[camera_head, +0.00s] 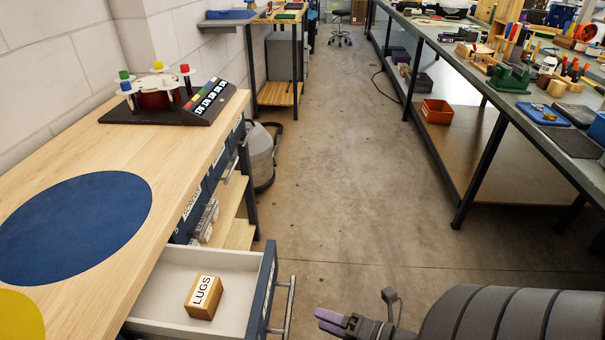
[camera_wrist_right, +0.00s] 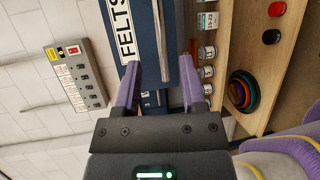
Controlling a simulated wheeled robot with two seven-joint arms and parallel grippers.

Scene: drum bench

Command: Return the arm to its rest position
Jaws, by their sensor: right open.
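My right gripper (camera_head: 330,322) shows low in the head view, to the right of the open drawer and clear of its handle (camera_head: 284,308). Its purple fingers point left and hold nothing. In the right wrist view the right gripper (camera_wrist_right: 159,78) has its two fingers apart with a gap between them, in front of a dark blue drawer front labelled FELTS (camera_wrist_right: 126,32). My right arm (camera_head: 510,318) stretches in from the lower right. My left gripper is in neither view.
The open white drawer (camera_head: 172,287) holds a wooden block labelled LUGS (camera_head: 204,296). The wooden bench top (camera_head: 165,160) carries a dark stand with coloured knobs (camera_head: 150,100). A long workbench (camera_head: 455,60) stands at right. The floor (camera_head: 340,170) between is clear.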

